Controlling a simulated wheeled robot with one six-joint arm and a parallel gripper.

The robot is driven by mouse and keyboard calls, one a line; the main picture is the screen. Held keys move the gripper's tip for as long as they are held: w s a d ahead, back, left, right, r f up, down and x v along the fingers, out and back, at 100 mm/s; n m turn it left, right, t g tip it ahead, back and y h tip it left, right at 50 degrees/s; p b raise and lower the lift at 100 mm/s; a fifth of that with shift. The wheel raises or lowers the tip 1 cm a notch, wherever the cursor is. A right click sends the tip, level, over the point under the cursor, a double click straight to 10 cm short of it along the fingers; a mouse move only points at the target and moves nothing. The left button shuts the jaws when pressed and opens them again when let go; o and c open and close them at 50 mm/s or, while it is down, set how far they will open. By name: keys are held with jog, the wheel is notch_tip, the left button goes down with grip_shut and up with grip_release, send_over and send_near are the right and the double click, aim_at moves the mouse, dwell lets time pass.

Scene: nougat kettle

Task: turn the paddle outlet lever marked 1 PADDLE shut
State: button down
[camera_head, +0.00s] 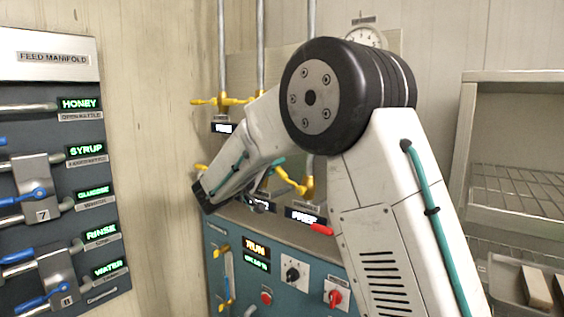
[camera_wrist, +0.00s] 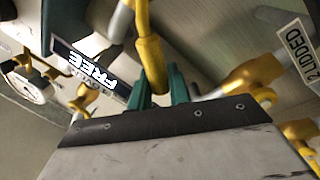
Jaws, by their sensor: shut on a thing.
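My gripper (camera_wrist: 162,90) has teal fingers, shut on a yellow lever (camera_wrist: 150,50) in the wrist view. The lever runs up from between the fingers to the top edge. A lit display reading FREE (camera_wrist: 95,75) is just left of it. I cannot read a 1 PADDLE mark in either view. In the head view my arm hides most of the gripper and the grip. A yellow lever (camera_head: 290,182) shows beside my forearm, near a vertical pipe; I cannot tell whether it is the held one.
A teal control panel (camera_head: 278,265) stands below my arm. The feed manifold (camera_head: 50,180) is at left, wire shelving (camera_head: 520,185) at right.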

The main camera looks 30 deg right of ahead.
notch_tip(320, 180, down, 6)
jog(key=w+a+n+t, duration=0.1)
jog(key=w+n+t, duration=0.1)
jog(key=n, duration=0.7)
jog(key=shift+t+y, duration=0.3)
jog(key=shift+t, duration=0.1)
jog(key=shift+f+n, duration=0.2)
jog(key=shift+n, duration=0.1)
jog(key=c, duration=1.4)
grip_release()
jog(key=shift+o, duration=0.2)
jog(key=v, duration=0.7)
jog(key=shift+a, duration=0.4)
jog(key=shift+s+f, duration=0.1)
